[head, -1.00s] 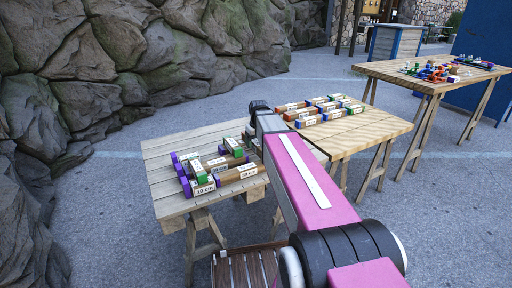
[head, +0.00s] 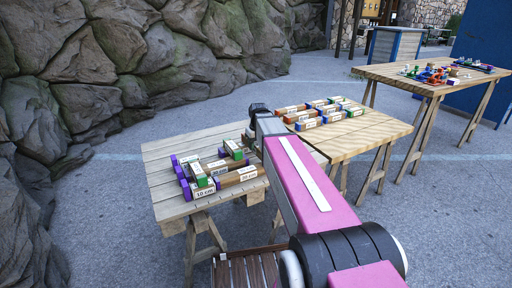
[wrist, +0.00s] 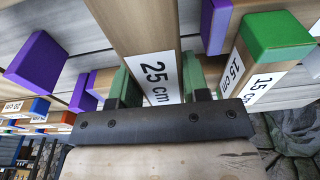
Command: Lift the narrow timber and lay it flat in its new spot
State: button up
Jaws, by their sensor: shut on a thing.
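A narrow timber labelled 25 cm (wrist: 140,30) runs up the wrist view between the two green-padded fingers of my gripper (wrist: 155,80). My gripper is shut on it near its labelled end. The timber's far end is cut off by the top of the picture. In the head view my arm covers most of the gripper and I cannot make out the held timber clearly.
Other labelled timbers with purple or green ends lie on the near wooden table (head: 165,208), including a 10 cm piece (head: 203,190). More timbers sit on the adjoining table (head: 365,142). A third table (head: 385,68) holds small coloured items. A rock wall (head: 60,60) stands left.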

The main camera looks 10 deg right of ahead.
jog(key=shift+r, duration=0.5)
notch_tip(320, 180, up, 2)
jog(key=shift+r, duration=0.25)
jog(key=s+a+r, duration=0.5)
jog(key=a+r, duration=0.2)
jog(key=a, duration=0.3)
send_near(256, 143)
jog(key=w+d+r, duration=0.1)
jog(key=w+d, duration=0.3)
jog(key=d, duration=0.5)
jog(key=shift+w+d+f, duration=0.1)
jog(key=shift+f, duration=2.75)
jog(key=shift+w+f, duration=0.1)
jog(key=shift+f, duration=2.7)
jog(key=shift+f, duration=0.25)
jog(key=o, duration=1.1)
